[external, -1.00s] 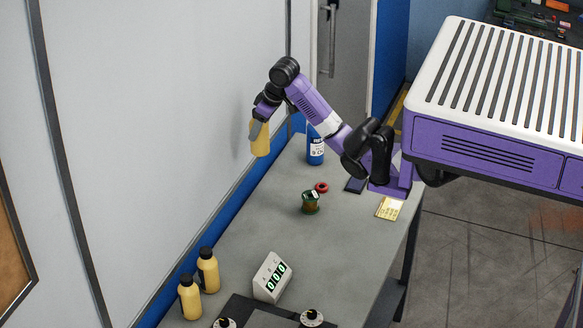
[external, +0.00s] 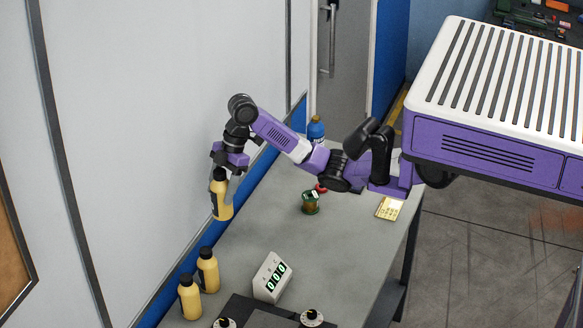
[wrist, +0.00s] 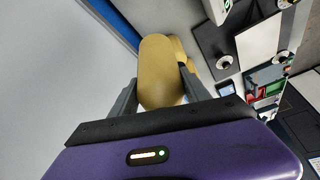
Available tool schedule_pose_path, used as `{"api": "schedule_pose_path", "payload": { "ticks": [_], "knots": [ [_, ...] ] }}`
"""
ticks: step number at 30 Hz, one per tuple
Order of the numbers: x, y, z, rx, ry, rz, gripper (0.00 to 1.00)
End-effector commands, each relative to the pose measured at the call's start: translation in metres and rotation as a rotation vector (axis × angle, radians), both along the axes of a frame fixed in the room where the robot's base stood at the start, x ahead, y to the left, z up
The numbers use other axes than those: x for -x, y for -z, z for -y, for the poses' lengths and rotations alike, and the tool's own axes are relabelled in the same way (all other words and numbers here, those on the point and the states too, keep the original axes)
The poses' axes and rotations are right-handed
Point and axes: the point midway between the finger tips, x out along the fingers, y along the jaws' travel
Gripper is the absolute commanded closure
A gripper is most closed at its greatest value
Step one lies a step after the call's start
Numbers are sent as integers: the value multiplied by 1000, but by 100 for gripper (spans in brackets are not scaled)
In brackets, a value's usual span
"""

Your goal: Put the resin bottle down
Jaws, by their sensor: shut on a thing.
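The resin bottle (external: 221,203) is yellow with a black cap and hangs upright, or nearly so, in my gripper (external: 220,172) in the external view. It appears to be held above the left side of the bench, near the wall. In the wrist view the bottle (wrist: 160,75) fills the space between the two grey fingers of my gripper (wrist: 162,90). The fingers are shut on it. The bottle's underside is hidden in the wrist view.
Two similar yellow bottles (external: 208,270) stand at the bench's (external: 262,222) near left. A display box (external: 271,277) showing zeros is beside them. A green-and-brown spool (external: 310,203), a red ring and a blue bottle (external: 316,130) stand farther back. The middle of the bench is clear.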

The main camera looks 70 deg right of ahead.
Motion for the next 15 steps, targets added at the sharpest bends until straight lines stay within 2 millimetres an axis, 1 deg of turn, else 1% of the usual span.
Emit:
{"api": "schedule_pose_path", "payload": {
  "ticks": [7,11,15],
  "knots": [
    [1,52,-2,-3,-5,-1,100],
    [1,77,1,0,0,-2,100],
    [1,108,1,0,0,-2,100]
  ]
}}
